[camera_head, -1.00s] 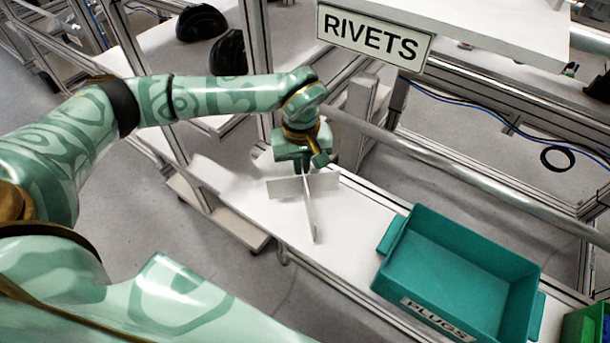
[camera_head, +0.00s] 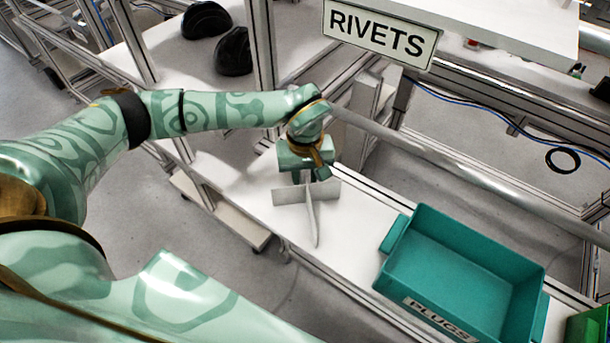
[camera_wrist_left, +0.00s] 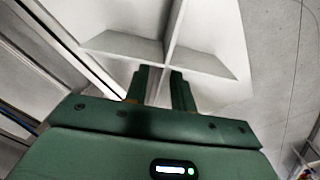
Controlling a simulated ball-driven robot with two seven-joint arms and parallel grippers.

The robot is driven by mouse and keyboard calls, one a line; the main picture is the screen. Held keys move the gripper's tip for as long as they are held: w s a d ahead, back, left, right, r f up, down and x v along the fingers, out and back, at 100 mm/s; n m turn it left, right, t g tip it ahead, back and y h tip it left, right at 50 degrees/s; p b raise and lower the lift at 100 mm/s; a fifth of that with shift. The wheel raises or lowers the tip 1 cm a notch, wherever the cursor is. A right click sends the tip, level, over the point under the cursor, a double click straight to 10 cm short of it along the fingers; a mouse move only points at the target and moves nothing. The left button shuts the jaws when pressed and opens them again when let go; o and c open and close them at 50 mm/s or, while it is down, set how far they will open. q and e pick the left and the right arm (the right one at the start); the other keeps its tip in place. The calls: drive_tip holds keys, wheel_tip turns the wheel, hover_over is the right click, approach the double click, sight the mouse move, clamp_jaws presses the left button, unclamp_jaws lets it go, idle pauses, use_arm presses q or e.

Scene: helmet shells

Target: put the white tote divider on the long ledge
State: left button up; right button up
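The white tote divider (camera_head: 312,220), a cross of thin panels, is over the left part of the long white ledge (camera_head: 345,262). I cannot tell whether it touches the ledge. My left gripper (camera_head: 307,177) is at the divider's far end, pointing down. In the left wrist view, the two green fingers (camera_wrist_left: 160,88) are on either side of a panel of the divider (camera_wrist_left: 205,62), close to where the panels cross. The gripper looks shut on that panel. My right gripper is in neither view.
A teal tote (camera_head: 455,265) labelled PLUGS stands on the ledge to the right of the divider. A green bin (camera_head: 590,325) is at the lower right corner. A RIVETS sign (camera_head: 380,33) hangs from a shelf above. Dark helmet shells (camera_head: 234,52) lie on a table behind.

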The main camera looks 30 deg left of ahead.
use_arm(q)
wheel_tip(320, 180, up, 12)
drive_tip(key=shift+p, duration=0.35)
drive_tip(key=shift+r, duration=0.1)
